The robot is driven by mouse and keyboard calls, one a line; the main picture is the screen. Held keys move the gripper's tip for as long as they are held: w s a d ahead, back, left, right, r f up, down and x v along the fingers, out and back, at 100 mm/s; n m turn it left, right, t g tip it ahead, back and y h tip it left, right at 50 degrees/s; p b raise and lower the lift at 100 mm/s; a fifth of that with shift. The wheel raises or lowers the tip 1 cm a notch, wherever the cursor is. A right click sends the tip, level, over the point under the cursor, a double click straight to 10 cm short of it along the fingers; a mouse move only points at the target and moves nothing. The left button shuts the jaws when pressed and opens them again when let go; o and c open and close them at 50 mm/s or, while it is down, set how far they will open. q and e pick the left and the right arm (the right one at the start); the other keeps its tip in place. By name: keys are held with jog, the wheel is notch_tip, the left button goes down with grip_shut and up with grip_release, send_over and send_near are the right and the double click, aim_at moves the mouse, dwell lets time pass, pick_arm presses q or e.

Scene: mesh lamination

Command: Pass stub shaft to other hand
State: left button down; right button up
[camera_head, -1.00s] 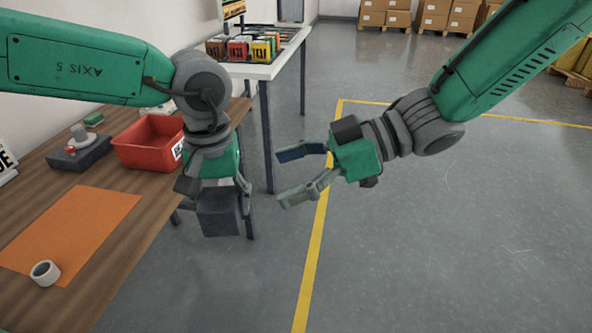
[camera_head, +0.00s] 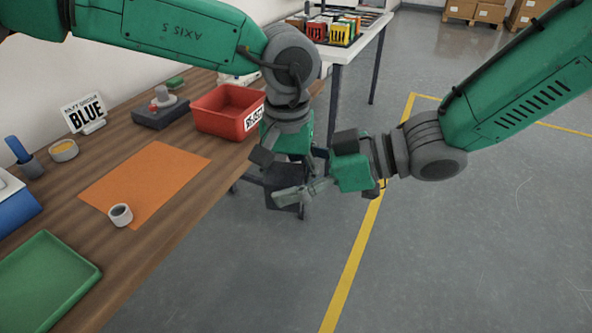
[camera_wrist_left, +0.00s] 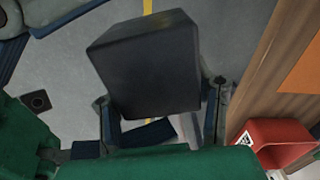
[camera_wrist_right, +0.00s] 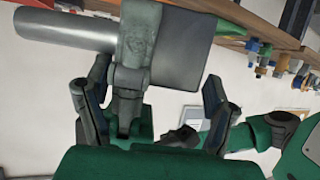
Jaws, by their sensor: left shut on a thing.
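The stub shaft (camera_wrist_right: 185,45) is a grey metal piece with a thick end and a thinner round end, seen crosswise in the right wrist view. My left gripper (camera_head: 284,168) is shut on it, with a finger across its middle (camera_wrist_right: 138,45). The thick end shows dark in the head view (camera_head: 283,186) and in the left wrist view (camera_wrist_left: 150,65). My right gripper (camera_head: 298,186) is open. Its two fingers (camera_wrist_right: 155,95) are spread just short of the shaft, with nothing held between them. In the head view the grippers overlap, partly hiding the shaft.
The wooden bench (camera_head: 185,215) at left carries a red bin (camera_head: 225,112), an orange mat (camera_head: 150,180), a small white ring (camera_head: 121,214) and a green tray (camera_head: 45,280). Another table (camera_head: 345,50) stands behind the arms. The floor at right is clear.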

pick_arm(q)
jog(key=shift+w+r, duration=0.1)
jog(key=shift+r, duration=0.1)
pick_arm(e)
jog(key=shift+s+f, duration=0.1)
jog(key=shift+f, duration=0.05)
grip_shut()
pick_arm(q)
jog(key=c, duration=0.6)
grip_release()
